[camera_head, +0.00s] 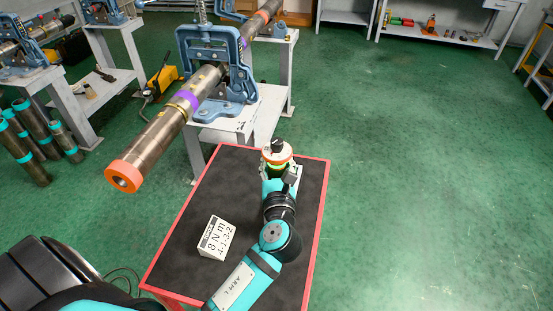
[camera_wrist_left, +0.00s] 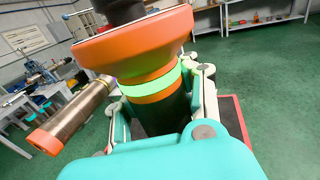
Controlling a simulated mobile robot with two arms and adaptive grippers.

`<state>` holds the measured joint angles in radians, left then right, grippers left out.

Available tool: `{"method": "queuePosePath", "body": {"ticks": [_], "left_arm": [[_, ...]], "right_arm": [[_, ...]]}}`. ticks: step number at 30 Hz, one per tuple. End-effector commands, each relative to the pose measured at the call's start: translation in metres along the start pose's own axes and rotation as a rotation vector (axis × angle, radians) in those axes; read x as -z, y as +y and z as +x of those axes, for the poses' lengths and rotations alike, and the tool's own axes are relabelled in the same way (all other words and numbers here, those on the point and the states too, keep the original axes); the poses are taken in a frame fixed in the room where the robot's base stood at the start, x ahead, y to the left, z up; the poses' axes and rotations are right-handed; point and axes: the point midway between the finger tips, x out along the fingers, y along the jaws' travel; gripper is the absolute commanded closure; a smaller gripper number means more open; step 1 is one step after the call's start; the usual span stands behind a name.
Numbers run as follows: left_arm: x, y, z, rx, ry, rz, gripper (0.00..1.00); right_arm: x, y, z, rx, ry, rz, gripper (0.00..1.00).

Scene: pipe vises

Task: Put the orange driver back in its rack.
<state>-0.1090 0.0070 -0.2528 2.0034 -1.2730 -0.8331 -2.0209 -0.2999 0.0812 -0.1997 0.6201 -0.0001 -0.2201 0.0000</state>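The orange driver (camera_head: 278,154) is a dark cylinder with a flared orange collar, a green band and a black top. It stands upright at the far end of the black table with the red edge. In the left wrist view the driver (camera_wrist_left: 145,50) fills the upper middle. My left gripper (camera_head: 279,172) has its fingers on both sides of the dark body below the bands, and it appears shut on it. The fingertips and the driver's lower end are hidden. No rack for it can be made out clearly. My right gripper is not in view.
A white box marked "8 N m 4-1-3-2" (camera_head: 216,238) sits on the black table (camera_head: 185,225). A back shelf (camera_head: 450,38) holds small coloured items. The green floor at right is clear.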

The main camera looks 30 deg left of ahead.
Motion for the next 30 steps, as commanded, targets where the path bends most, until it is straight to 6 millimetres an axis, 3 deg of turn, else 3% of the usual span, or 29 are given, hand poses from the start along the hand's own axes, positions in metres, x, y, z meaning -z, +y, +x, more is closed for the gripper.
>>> {"method": "queuePosePath", "body": {"ticks": [30], "left_arm": [[0.011, 0.000, 0.000, 0.001, -0.005, -0.001, 1.00]], "right_arm": [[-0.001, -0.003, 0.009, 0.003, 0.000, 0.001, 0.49]]}}
